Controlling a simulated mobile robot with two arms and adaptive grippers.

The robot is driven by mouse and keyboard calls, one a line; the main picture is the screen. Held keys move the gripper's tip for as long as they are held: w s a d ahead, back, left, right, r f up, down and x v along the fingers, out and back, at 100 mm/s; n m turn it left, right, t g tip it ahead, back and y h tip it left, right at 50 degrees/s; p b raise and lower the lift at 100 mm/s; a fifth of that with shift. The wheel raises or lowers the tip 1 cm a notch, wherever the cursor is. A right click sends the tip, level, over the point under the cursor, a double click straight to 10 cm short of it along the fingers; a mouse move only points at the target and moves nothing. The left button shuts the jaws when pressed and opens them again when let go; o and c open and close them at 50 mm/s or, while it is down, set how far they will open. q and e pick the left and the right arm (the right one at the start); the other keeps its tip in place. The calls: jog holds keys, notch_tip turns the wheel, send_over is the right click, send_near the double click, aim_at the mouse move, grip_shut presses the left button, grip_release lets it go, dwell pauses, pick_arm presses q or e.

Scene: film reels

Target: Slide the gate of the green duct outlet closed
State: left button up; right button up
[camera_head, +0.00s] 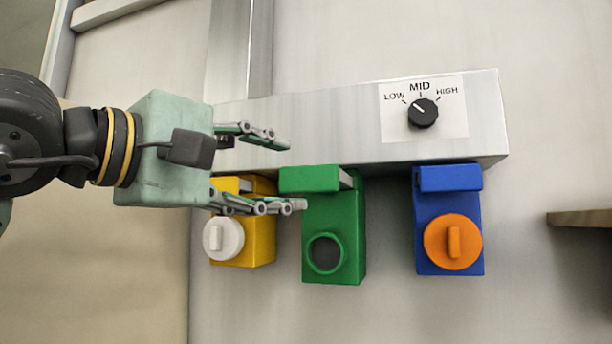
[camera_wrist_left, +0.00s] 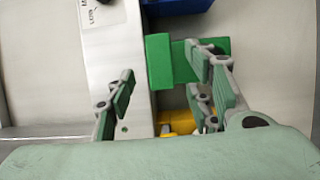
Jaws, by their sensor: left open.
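The green duct outlet (camera_head: 345,225) hangs below a metal duct, with an uncapped dark round opening low on its front. Its green gate block (camera_head: 309,180) sits at the top, sticking out to the left of the outlet body, with a grey metal strip showing at its right end. My left gripper (camera_head: 294,175) is open, one finger above and one below the level of the gate block, close to its left end. In the left wrist view the green gate block (camera_wrist_left: 159,61) shows between the spread fingers (camera_wrist_left: 167,65). I cannot tell whether a finger touches it.
A yellow outlet (camera_head: 262,240) with a white cap is partly behind my lower finger. A blue outlet (camera_head: 428,215) with an orange cap stands to the right. The metal duct (camera_head: 330,135) above carries a black LOW-MID-HIGH knob (camera_head: 423,113). A brown ledge (camera_head: 580,218) is at far right.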

aim_at(304, 179)
pick_arm(q)
jog(key=p+x, duration=0.3)
jog(key=x, duration=0.4)
jog(key=shift+w+a+r, duration=0.1)
jog(key=shift+r, duration=0.05)
jog(key=shift+w+d+p, duration=0.2)
jog(key=shift+w+p, duration=0.1)
grip_shut()
jog(key=shift+w, duration=0.1)
